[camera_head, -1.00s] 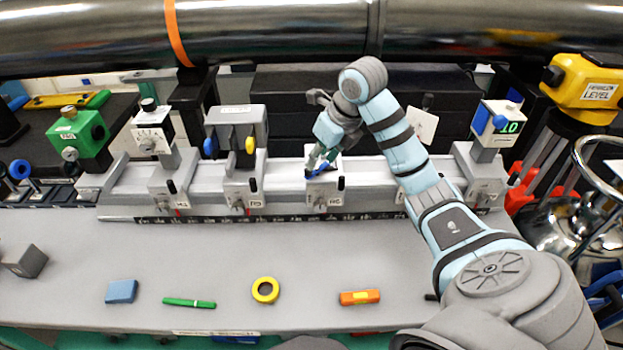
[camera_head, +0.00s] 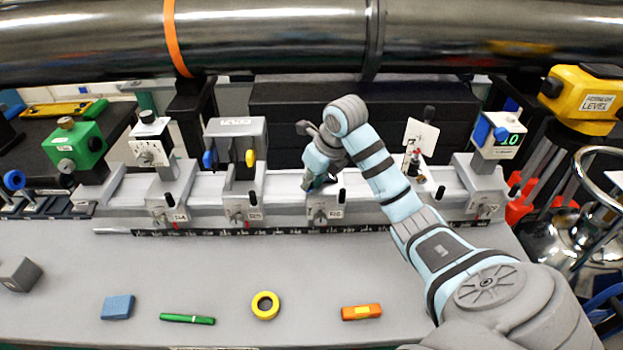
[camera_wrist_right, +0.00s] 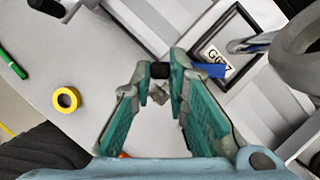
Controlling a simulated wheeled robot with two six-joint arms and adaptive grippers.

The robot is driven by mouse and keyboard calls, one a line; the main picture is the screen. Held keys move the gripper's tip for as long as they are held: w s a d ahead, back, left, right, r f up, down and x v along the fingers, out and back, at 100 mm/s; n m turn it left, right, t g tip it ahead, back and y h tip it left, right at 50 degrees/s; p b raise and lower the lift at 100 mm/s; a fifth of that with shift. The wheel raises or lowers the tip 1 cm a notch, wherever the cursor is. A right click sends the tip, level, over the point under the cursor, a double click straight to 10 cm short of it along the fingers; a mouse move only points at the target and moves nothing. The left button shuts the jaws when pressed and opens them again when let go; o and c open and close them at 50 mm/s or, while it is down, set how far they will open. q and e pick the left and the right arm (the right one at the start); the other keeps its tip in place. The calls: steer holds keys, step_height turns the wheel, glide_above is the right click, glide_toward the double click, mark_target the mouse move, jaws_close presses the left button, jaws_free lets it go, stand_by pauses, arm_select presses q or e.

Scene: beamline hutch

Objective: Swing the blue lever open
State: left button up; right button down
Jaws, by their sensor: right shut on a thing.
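The blue lever (camera_wrist_right: 208,70) shows in the right wrist view as a short flat blue bar beside my fingertips. In the head view my gripper mostly hides it. My right gripper (camera_head: 318,184) reaches down over the rail, at the carriage labelled R6 (camera_head: 324,213). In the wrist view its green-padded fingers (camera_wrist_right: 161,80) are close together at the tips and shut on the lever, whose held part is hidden. A black knob (camera_wrist_right: 160,70) shows at the fingertips; I cannot tell whether they touch it. My left gripper is out of view.
A grey twin-knob unit (camera_head: 236,138) and a white card on a post (camera_head: 418,134) flank my arm. A steel pipe (camera_head: 280,40) crosses above. A blue block (camera_head: 117,307), green pen (camera_head: 187,319), yellow ring (camera_head: 265,305) and orange level (camera_head: 361,312) lie on the front bench.

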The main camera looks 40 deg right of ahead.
steer(key=m+p, duration=0.1)
steer(key=w+m+h+p, duration=0.1)
steer(key=m, duration=0.1)
steer(key=shift+a+r, duration=0.1)
steer(key=shift+a, duration=0.05)
steer(key=shift+w+m+h+p, duration=0.3)
steer(key=shift+m+h+p, duration=0.25)
steer(key=shift+m, duration=0.75)
steer(key=c, duration=1.6)
jaws_free()
steer(key=shift+o, duration=0.2)
